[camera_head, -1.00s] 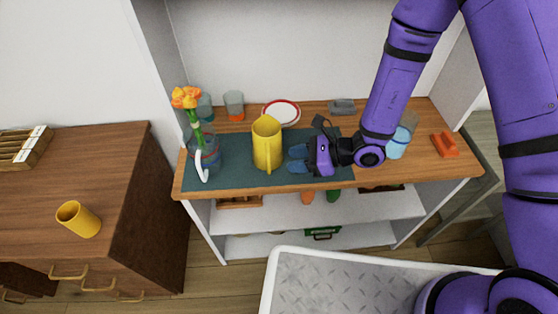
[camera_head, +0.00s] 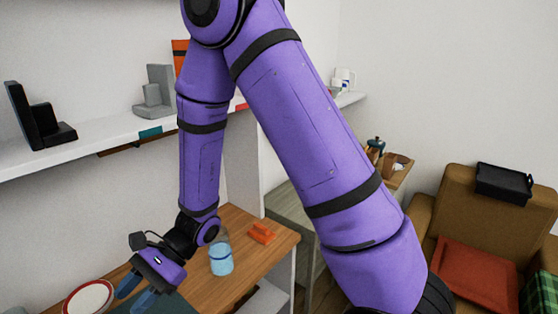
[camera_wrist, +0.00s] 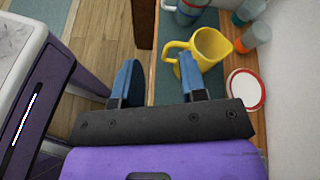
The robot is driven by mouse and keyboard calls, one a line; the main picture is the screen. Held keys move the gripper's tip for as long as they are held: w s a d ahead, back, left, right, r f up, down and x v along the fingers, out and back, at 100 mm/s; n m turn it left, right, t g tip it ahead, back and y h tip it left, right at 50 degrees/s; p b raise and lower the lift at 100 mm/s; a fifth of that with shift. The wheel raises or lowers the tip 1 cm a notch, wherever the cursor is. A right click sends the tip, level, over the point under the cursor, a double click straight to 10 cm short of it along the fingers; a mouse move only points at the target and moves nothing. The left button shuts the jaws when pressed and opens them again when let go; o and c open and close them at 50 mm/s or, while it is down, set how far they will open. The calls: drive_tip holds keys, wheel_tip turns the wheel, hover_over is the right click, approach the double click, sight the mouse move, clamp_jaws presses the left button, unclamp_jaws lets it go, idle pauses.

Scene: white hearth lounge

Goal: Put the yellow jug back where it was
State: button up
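The yellow jug (camera_wrist: 212,48) stands on the dark mat (camera_wrist: 172,83) in the wrist view, with its handle turned toward my gripper. It is out of the head view. My gripper (camera_wrist: 158,68) is open, with its two blue fingers apart and nothing between them. The right finger's tip is close to the jug's handle; I cannot tell whether they touch. In the head view my gripper (camera_head: 135,293) hangs low over the wooden shelf top, beside the red-rimmed plate.
In the head view a blue glass (camera_head: 221,260) and an orange object (camera_head: 262,233) stand right of my gripper.

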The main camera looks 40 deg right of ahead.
drive_tip(key=s+d+r+n+t+h, duration=0.2)
drive_tip(key=s+d+r+n+h, duration=0.2)
drive_tip(key=d+r, duration=0.4)
drive_tip(key=s+d+r+n+t+h, duration=0.3)
drive_tip(key=s+d+r+h, duration=0.1)
drive_tip(key=d+r, duration=0.5)
drive_tip(key=s+d+r+n+t+h, duration=0.3)
drive_tip(key=s+d+r, duration=0.3)
drive_tip(key=d+r, duration=0.3)
drive_tip(key=shift+s+d+n+h, duration=0.2)
drive_tip(key=shift+d+n+h, duration=0.6)
drive_tip(key=shift+d+h, duration=0.1)
